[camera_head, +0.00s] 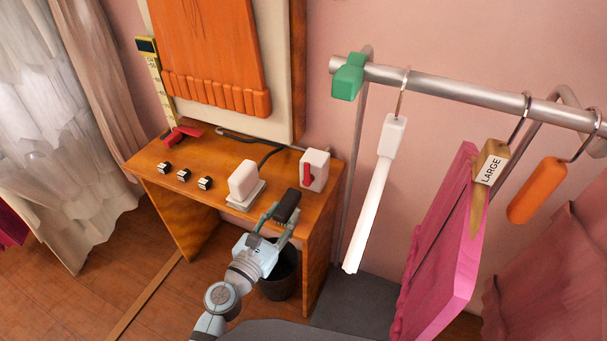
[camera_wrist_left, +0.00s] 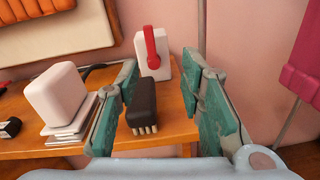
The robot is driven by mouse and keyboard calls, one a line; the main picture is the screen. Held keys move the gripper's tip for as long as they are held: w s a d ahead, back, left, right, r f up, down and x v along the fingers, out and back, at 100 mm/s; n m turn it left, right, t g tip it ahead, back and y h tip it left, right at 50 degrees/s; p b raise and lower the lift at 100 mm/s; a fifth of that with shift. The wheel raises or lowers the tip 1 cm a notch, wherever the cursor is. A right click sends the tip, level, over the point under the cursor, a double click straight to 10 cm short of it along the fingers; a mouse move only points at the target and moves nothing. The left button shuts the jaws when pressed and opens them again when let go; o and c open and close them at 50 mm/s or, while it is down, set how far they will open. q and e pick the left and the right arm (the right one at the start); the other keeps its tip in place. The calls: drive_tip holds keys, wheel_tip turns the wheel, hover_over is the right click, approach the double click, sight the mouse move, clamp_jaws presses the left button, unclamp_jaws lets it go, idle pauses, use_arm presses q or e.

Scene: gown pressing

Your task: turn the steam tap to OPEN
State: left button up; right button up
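The steam tap is a white box (camera_head: 315,169) with a red lever (camera_head: 307,174), at the back right of the wooden table. In the left wrist view the tap (camera_wrist_left: 160,66) stands ahead between the fingers, its red lever (camera_wrist_left: 151,45) roughly upright. No OPEN marking is readable. My left gripper (camera_head: 279,217) is open at the table's front right, short of the tap and not touching its lever. A black brush (camera_wrist_left: 143,104) shows between the fingers, nearer the left-hand one; I cannot tell whether they touch. My right gripper is not in view.
A white block on a pale stack (camera_head: 243,183) stands left of the brush. Several small black-and-white blocks (camera_head: 183,175) line the table (camera_head: 215,161). A metal rail (camera_head: 450,88) with hangers and a pink garment (camera_head: 436,250) is at the right. A dark bin (camera_head: 283,275) stands below.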

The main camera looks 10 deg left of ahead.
sight(306, 170)
use_arm(q)
drive_tip(key=w+b, duration=0.1)
drive_tip(key=w, duration=0.4)
drive_tip(key=w+d+n+b, duration=0.1)
drive_tip(key=w, duration=0.4)
drive_tip(key=w+n+y+b, duration=0.1)
drive_tip(key=w, duration=0.3)
drive_tip(key=shift+w+d+f, duration=0.2)
drive_tip(key=shift+w+d, duration=0.2)
drive_tip(key=shift+r, duration=0.1)
drive_tip(key=shift+c, duration=0.2)
clamp_jaws()
